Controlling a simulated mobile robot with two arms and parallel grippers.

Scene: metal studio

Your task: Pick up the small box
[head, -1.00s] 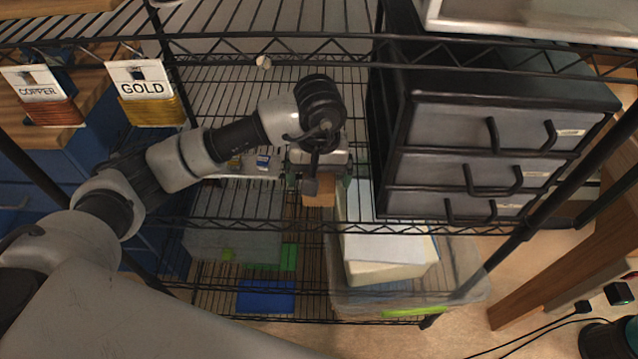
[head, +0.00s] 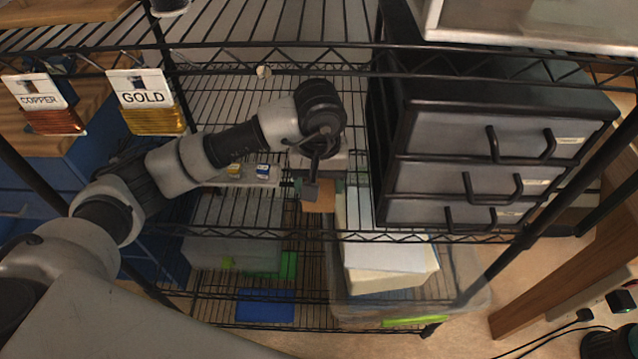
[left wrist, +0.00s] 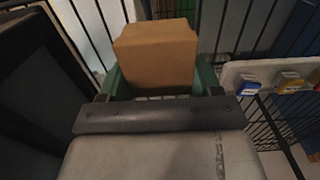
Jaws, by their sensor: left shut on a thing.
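The small box (head: 319,197) is plain brown cardboard. In the head view it shows below my left gripper (head: 319,187), at the front of the wire shelf, partly hidden by the wrist. In the left wrist view the box (left wrist: 157,56) sits between the green fingers of my left gripper (left wrist: 160,80), one finger on each side. The left gripper is shut on it. The wire shelf shows around the box; I cannot tell how far the box is above it. My right gripper is not in view.
A black drawer unit (head: 480,150) stands on the shelf right of the gripper. A white tray with small items (head: 240,174) lies to the left. Wire shelf bars (head: 440,237) run below, over bins. COPPER (head: 42,100) and GOLD (head: 145,98) spools hang at left.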

